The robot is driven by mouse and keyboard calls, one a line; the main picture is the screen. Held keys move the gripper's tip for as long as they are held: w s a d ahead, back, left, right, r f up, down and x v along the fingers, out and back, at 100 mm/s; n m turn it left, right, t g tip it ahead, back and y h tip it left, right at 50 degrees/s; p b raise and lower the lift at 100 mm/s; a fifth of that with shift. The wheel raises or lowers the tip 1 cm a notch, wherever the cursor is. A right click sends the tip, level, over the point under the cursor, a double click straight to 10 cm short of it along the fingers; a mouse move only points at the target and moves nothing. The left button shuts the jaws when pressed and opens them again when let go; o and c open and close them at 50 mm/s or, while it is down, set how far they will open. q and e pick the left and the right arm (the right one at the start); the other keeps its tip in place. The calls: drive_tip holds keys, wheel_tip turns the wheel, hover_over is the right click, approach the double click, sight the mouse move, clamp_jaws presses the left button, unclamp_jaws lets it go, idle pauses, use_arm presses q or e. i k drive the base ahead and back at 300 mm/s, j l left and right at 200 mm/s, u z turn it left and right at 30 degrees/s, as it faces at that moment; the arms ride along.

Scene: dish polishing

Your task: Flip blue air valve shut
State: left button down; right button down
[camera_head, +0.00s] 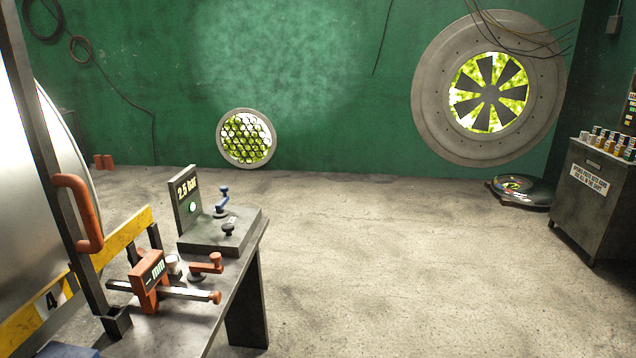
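The blue air valve (222,200) is a small upright blue handle on the dark grey control box (243,237) at the left. It stands beside the gauge panel (187,199), which reads "2.5 bar" and has a small lit green-white light. A small black knob (229,228) sits in front of the valve on the same box. Whether the valve is open or shut I cannot tell. Neither of my grippers is in view, and nothing touches the valve.
The metal bench (235,283) carries an orange-red crank (208,265) and an orange measuring device (149,279) on a bar. A post with an orange handle (80,212) rises at the left. The floor (400,260) to the right is clear up to a grey cabinet (590,205).

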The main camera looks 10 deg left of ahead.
sight(224, 189)
drive_tip(key=i, duration=1.7)
drive_tip(key=u, duration=0.2)
